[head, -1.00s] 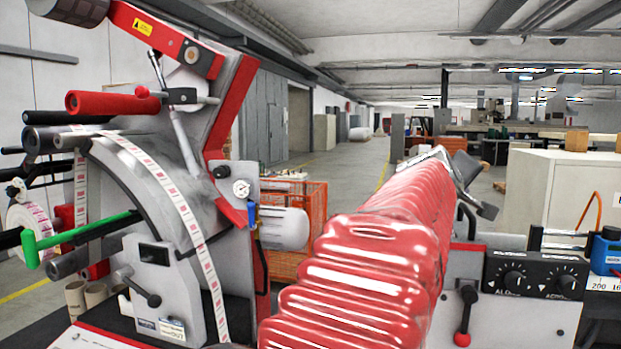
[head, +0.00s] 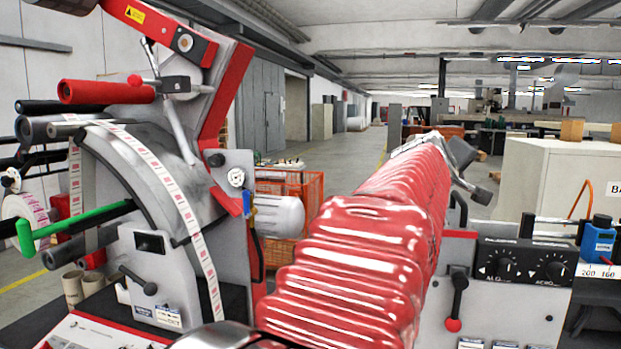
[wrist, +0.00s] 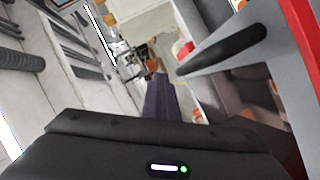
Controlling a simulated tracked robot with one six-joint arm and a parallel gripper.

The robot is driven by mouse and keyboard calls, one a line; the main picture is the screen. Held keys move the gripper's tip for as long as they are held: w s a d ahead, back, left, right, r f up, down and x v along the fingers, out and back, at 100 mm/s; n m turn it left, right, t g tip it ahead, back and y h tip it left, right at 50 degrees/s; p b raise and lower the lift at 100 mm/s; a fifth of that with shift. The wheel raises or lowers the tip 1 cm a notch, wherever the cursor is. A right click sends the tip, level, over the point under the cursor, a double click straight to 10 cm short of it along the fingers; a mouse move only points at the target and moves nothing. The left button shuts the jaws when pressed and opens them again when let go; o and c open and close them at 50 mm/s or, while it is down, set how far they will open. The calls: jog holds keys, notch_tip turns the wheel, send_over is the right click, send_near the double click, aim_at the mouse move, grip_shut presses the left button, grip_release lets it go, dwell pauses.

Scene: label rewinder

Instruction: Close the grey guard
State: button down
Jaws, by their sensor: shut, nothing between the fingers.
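A grey curved guard-like plate (head: 138,165) stands on the label machine at left in the head view, with a printed label strip running over it. I cannot tell for certain that it is the grey guard. In the wrist view a grey frame (wrist: 225,52) with a black handle (wrist: 222,50) lies at upper right, beyond my gripper. My gripper (wrist: 159,85) is shut and empty, its dark fingers pointing into the picture, apart from the handle. In the head view my red-sleeved arm hides much of the middle, and the dark gripper end (head: 468,165) shows only partly.
A green-handled bar (head: 75,228) and a red roller (head: 105,92) stick out at left. A control box with knobs (head: 525,262) and a blue device (head: 598,238) are at right. An orange wire cage (head: 300,190) stands behind. An open aisle runs back beyond it.

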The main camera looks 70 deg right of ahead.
jog(key=a+r, duration=0.6)
jog(key=a, duration=0.2)
jog(key=shift+a+r, duration=0.3)
jog(key=shift+r, duration=0.05)
jog(key=shift+w, duration=0.15)
dwell(0.4)
